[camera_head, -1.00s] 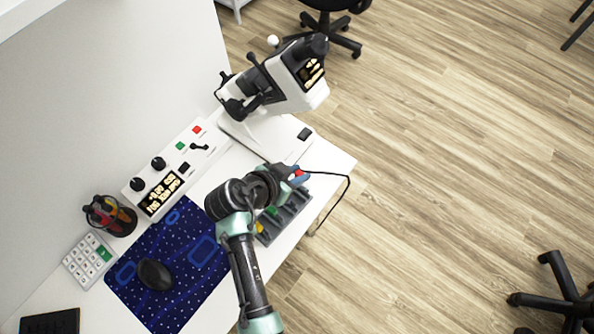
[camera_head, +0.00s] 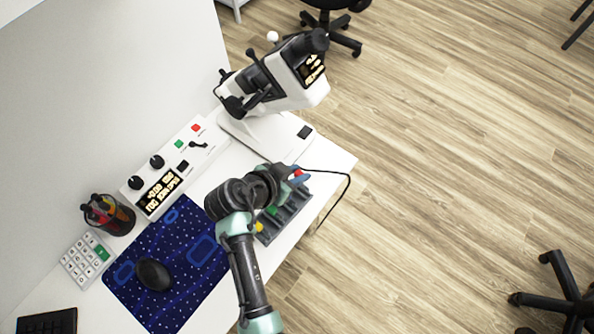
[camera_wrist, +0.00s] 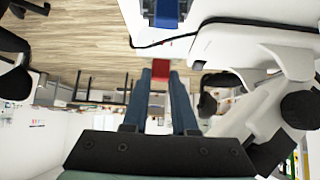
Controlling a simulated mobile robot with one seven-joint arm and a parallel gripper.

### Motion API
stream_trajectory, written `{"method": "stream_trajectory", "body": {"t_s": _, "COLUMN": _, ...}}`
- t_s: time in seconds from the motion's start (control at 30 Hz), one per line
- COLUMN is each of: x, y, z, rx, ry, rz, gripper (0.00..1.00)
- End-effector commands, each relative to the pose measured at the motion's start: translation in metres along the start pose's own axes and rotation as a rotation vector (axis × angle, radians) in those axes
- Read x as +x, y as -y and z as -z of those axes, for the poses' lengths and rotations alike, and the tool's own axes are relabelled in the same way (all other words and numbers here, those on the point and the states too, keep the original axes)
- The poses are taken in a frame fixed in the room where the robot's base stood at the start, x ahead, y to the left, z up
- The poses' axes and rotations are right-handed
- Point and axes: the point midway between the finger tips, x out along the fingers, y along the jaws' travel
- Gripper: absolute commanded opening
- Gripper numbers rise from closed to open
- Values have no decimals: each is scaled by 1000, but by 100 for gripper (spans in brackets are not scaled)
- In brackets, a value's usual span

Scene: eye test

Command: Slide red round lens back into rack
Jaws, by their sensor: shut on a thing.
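The dark grey rack (camera_head: 291,217) stands on the white table near its right edge, partly hidden by my arm. A yellow piece (camera_head: 259,227) and a green piece (camera_head: 272,210) show in it. My gripper (camera_head: 297,175) is over the rack's far end, shut on the red lens (camera_head: 298,172). In the wrist view my gripper (camera_wrist: 160,76) has its fingertips on the red lens (camera_wrist: 160,68), which shows as a small red block; its round part is not clear. Whether the lens touches the rack cannot be told. A blue piece (camera_wrist: 167,10) shows beyond the fingertips.
A white microscope-like instrument (camera_head: 275,95) stands close behind my gripper, with a black cable (camera_head: 340,195) looping off the table. A control box (camera_head: 165,170), blue mat (camera_head: 170,265), mouse (camera_head: 154,274), pen cup (camera_head: 108,215) and calculator (camera_head: 87,259) fill the left side.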

Motion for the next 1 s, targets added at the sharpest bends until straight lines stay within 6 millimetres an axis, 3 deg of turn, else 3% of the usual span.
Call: {"method": "stream_trajectory", "body": {"t_s": 1.0, "x": 10, "y": 0, "z": -10, "rx": 1, "ry": 0, "rz": -1, "gripper": 0}}
